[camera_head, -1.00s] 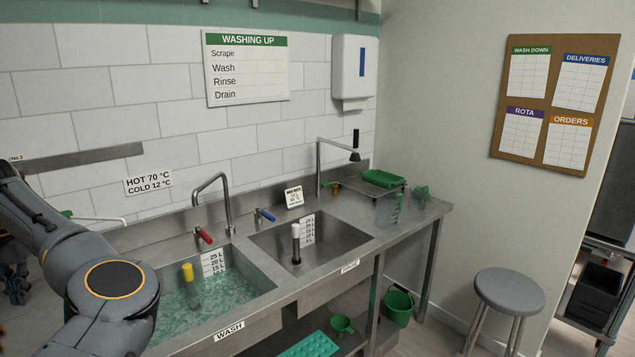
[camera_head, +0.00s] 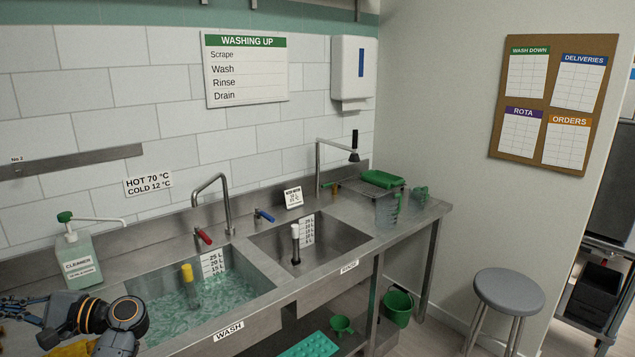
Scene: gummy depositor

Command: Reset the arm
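My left arm shows low at the left edge, over the front left of the sink unit. Its gripper (camera_head: 22,309) is a dark shape at the left edge, partly cut off, and I cannot tell whether it is open or shut. A yellow patch (camera_head: 70,348) shows just below the arm, too cut off to identify. My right arm and gripper are not in view.
A cleaner pump bottle (camera_head: 78,262) stands on the counter left of the water-filled wash sink (camera_head: 255,288). A stool (camera_head: 508,292) stands on the floor at right.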

